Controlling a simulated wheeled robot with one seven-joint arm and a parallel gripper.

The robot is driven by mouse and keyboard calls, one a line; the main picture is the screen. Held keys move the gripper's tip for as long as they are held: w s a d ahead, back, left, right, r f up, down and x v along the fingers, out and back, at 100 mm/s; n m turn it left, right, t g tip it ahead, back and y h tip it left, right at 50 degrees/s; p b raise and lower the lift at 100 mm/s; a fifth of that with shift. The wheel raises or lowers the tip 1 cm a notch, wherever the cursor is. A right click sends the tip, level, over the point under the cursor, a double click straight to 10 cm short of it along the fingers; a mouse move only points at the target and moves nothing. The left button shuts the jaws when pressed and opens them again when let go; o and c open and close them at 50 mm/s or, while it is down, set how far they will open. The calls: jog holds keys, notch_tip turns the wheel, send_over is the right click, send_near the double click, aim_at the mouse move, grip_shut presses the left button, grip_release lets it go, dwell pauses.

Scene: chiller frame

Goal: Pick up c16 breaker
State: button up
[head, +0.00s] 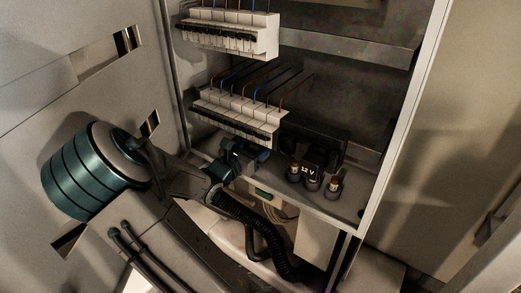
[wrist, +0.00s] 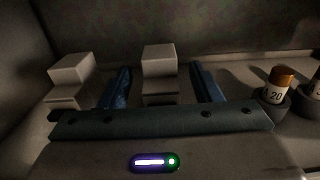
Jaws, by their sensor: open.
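Two pale stepped breaker-like blocks stand on the shelf in the wrist view. One block (wrist: 160,62) is between my gripper's fingers (wrist: 161,70), with a visible gap on each side. The other block (wrist: 72,72) stands outside the left finger. No label is readable on either, so I cannot tell which is the c16 breaker. My gripper is open with nothing held. In the head view my gripper (head: 246,155) is low over the left part of the cabinet shelf, and it hides the blocks there.
Two rows of white breakers, upper (head: 228,32) and lower (head: 235,117), are mounted above the shelf with coloured wires. A dark 12 V unit (head: 318,150) and several round fuse holders, one marked 20 (wrist: 272,96), are to the right. The cabinet's right frame (head: 402,120) borders the opening.

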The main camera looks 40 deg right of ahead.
jog(key=c, duration=1.2)
jog(key=shift+r, duration=0.15)
